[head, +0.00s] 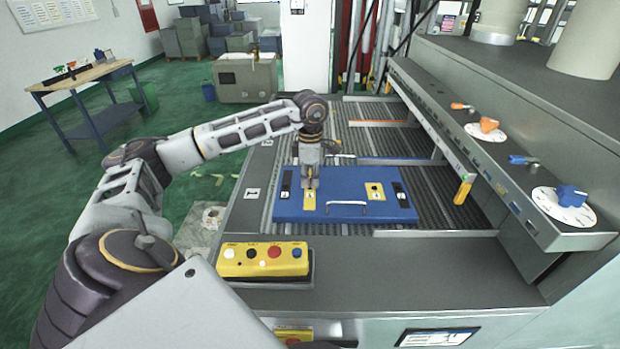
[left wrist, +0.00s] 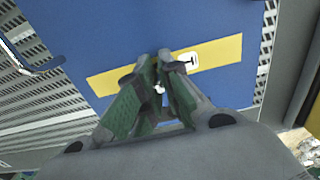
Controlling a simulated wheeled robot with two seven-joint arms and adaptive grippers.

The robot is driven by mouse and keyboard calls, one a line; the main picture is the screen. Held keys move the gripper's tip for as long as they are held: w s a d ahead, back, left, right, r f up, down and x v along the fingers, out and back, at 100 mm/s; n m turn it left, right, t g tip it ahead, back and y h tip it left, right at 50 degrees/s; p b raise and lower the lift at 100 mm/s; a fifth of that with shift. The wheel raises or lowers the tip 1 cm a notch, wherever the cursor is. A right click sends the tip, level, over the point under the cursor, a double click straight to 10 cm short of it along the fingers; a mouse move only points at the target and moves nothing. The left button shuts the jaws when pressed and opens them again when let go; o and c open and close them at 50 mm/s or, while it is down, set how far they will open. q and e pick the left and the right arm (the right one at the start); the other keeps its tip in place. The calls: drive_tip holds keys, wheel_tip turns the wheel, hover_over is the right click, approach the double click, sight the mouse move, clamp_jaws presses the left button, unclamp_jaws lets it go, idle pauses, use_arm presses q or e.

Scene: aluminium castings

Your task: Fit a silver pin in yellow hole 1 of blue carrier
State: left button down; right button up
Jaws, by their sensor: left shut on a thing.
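The blue carrier (head: 345,182) lies flat on the slatted machine bed, with yellow and black patches on top. My left gripper (head: 310,186) points down over its left yellow patch (head: 309,203). In the left wrist view the fingers (left wrist: 160,64) are shut on a small silver pin (left wrist: 158,89), of which only a bit shows between them. The fingertips overlap the yellow strip (left wrist: 110,82) beside a white label (left wrist: 187,60) that seems to read 1. The hole and the pin's lower end are hidden by the fingers, so I cannot tell whether the pin is in it. My right gripper is not in view.
A white handle (head: 347,204) rises at the carrier's front edge. A yellow button box (head: 262,259) stands in front, left. A grey panel with dials (head: 490,131) and a yellow-tipped lever (head: 463,190) bounds the right. Slatted bed (head: 385,143) is free behind the carrier.

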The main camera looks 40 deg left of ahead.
sight(310, 177)
use_arm(q)
drive_tip(key=shift+f, duration=0.15)
drive_tip(key=c, duration=1.6)
unclamp_jaws()
drive_tip(key=shift+r, duration=0.2)
drive_tip(key=shift+r, duration=0.65)
wheel_tip(310, 177, up, 9)
drive_tip(key=shift+f+b, duration=0.15)
drive_tip(key=shift+b, duration=0.55)
drive_tip(key=shift+r, duration=0.95)
